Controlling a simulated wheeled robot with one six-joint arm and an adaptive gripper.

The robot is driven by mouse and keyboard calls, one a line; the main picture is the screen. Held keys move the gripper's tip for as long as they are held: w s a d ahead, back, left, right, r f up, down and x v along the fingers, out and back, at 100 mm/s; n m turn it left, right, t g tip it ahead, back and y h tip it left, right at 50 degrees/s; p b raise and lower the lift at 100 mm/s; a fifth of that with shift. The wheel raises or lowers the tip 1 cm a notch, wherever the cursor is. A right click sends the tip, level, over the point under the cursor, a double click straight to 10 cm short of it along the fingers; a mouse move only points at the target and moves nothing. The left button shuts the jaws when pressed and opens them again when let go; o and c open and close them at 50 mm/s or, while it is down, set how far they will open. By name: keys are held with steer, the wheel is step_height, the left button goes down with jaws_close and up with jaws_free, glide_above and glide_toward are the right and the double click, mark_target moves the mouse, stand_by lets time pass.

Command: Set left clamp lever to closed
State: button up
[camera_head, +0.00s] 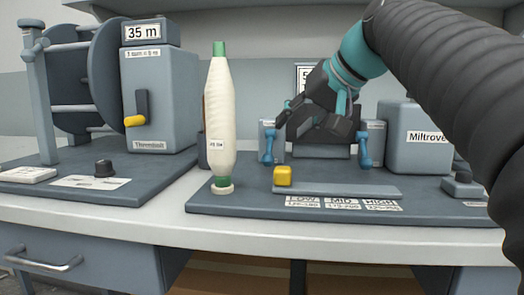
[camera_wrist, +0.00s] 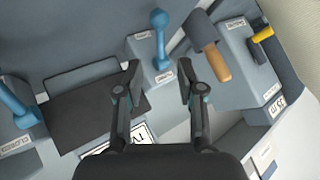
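The left clamp lever (camera_head: 268,146) is a blue handle with a rounded end, at the left of the dark clamp unit. In the wrist view the same-looking lever (camera_wrist: 160,40) stands just beyond my fingertips, roughly between them in the picture, with no clear contact. The second blue lever (camera_head: 364,150) is at the clamp's right; it also shows at the left edge of the wrist view (camera_wrist: 16,104). My gripper (camera_head: 313,118) hangs over the clamp with its fingers apart and empty (camera_wrist: 160,68).
A tall cream bobbin (camera_head: 219,120) stands left of the clamp. A yellow block (camera_head: 283,176) sits on the slider strip in front. A winder box (camera_head: 160,100) with a yellow-knobbed crank is further left. A grey box (camera_head: 418,140) stands right, under my arm.

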mark_target(270, 147)
steer(key=b+x, duration=0.1)
steer(key=x, duration=0.9)
jaws_close()
